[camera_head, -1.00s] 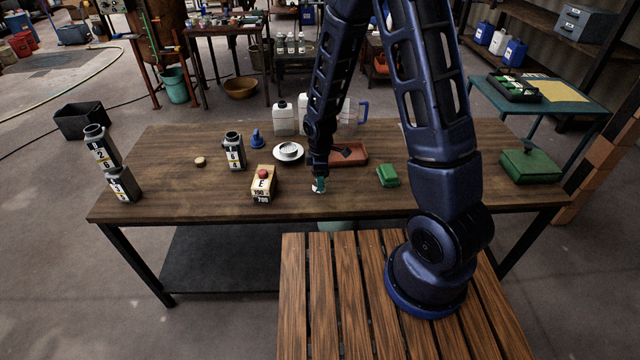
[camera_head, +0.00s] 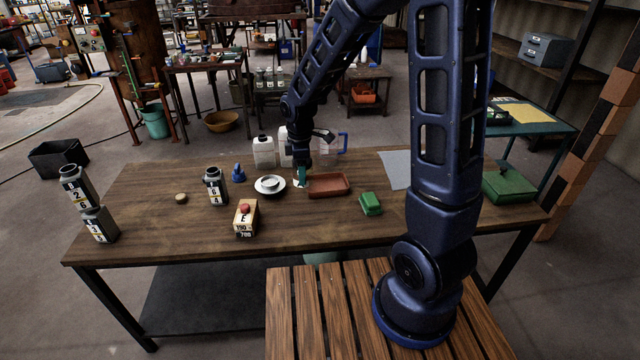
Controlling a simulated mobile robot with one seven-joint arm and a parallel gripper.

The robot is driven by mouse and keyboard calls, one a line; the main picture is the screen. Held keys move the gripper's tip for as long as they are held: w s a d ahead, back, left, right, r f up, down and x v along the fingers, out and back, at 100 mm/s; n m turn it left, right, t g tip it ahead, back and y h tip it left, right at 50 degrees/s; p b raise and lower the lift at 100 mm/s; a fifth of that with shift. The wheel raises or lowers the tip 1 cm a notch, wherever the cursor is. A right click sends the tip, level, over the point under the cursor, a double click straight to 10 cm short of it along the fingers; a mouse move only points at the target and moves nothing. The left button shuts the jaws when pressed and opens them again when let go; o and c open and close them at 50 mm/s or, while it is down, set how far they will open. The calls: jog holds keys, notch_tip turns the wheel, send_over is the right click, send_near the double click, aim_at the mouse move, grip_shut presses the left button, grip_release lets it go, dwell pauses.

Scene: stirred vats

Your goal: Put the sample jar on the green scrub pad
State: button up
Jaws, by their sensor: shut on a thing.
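My gripper (camera_head: 302,171) is shut on a small teal and white thing, which looks like the sample jar (camera_head: 300,183). The jar is small in view and partly hidden by the fingers. It is between the white dish and the reddish tray; I cannot tell whether it touches the table. The green scrub pad (camera_head: 371,204) appears as a thick green block on the table, to the right of and nearer than my gripper. Nothing is on top of it.
The reddish tray (camera_head: 327,195) lies between my gripper and the pad. A white dish (camera_head: 270,192), a box with a red knob (camera_head: 245,225), dark numbered bottles (camera_head: 214,190), white jugs (camera_head: 264,153) and a green case (camera_head: 508,187) stand about. The front middle of the table is clear.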

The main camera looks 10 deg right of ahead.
jog(key=w+d+r+m, duration=0.1)
jog(key=w+d+m, duration=0.25)
jog(key=d, duration=0.25)
jog(key=w+d+r+m, duration=0.1)
jog(key=w+d+m, duration=0.1)
jog(key=d+m, duration=0.3)
jog(key=m, duration=0.6)
send_over(371, 198)
notch_tip(371, 198, down, 18)
jog(key=shift+s+r, duration=0.1)
jog(key=shift+r, duration=0.1)
jog(key=shift+f, duration=0.1)
jog(key=o, duration=1)
